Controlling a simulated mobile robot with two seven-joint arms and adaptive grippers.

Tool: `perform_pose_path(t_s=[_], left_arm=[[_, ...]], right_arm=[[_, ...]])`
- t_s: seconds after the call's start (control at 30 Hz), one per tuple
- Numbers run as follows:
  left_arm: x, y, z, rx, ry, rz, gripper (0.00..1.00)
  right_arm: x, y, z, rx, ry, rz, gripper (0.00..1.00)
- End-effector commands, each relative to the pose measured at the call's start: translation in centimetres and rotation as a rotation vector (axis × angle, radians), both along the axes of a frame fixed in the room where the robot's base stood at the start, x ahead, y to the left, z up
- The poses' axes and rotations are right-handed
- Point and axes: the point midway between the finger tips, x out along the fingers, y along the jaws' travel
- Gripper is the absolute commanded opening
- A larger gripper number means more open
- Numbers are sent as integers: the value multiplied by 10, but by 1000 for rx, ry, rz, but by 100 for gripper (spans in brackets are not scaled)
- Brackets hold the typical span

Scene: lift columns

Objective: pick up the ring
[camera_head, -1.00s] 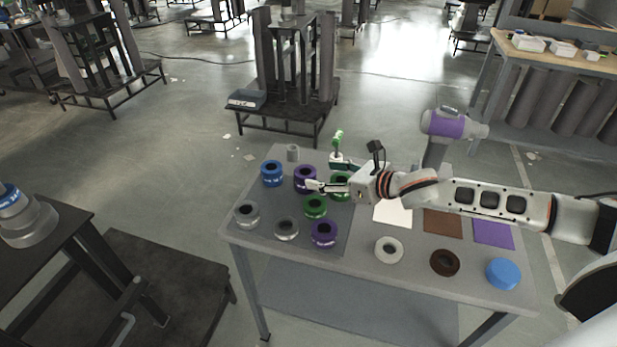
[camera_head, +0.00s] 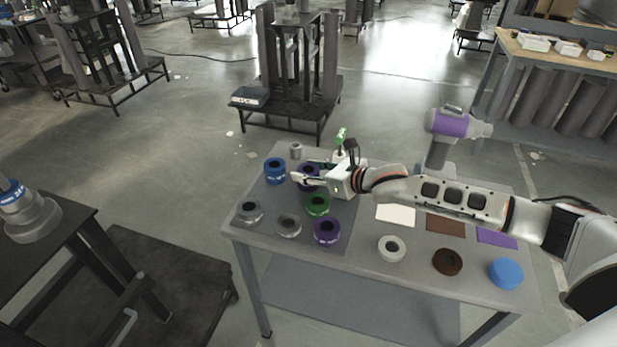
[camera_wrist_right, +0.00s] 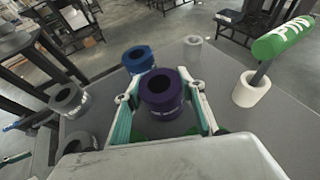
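Several rings stand on the grey table's mat. The purple ring (camera_head: 309,169) at the back of the mat is partly hidden by my right gripper (camera_head: 303,169). In the right wrist view this purple ring (camera_wrist_right: 161,92) stands between the two teal-lined fingers of my right gripper (camera_wrist_right: 160,95), with a gap visible on each side. The gripper is open. A blue ring (camera_head: 274,171) stands just left of it and also shows in the wrist view (camera_wrist_right: 138,58). Other rings are green (camera_head: 317,204), purple (camera_head: 327,231) and grey (camera_head: 250,212). My left gripper is not in view.
A small grey cylinder (camera_head: 295,151) stands at the back edge. A green-topped post (camera_wrist_right: 285,38) rises beside the gripper.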

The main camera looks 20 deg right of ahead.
Motion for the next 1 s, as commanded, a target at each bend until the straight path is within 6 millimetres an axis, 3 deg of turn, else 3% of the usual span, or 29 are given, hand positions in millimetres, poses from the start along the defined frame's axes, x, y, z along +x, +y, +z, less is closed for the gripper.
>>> perform_pose_path(t_s=[0.07, 0.37, 0.57, 0.77, 1.0], left_arm=[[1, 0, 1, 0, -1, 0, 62], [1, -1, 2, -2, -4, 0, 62], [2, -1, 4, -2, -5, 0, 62], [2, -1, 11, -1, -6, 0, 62], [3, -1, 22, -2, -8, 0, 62]], right_arm=[[0, 0, 0, -1, 1, 0, 7], [0, 0, 2, 1, -2, 0, 7], [1, 0, 15, 0, -4, 1, 7], [2, -1, 53, -1, -9, 1, 7], [1, -1, 122, -2, -9, 0, 7]])
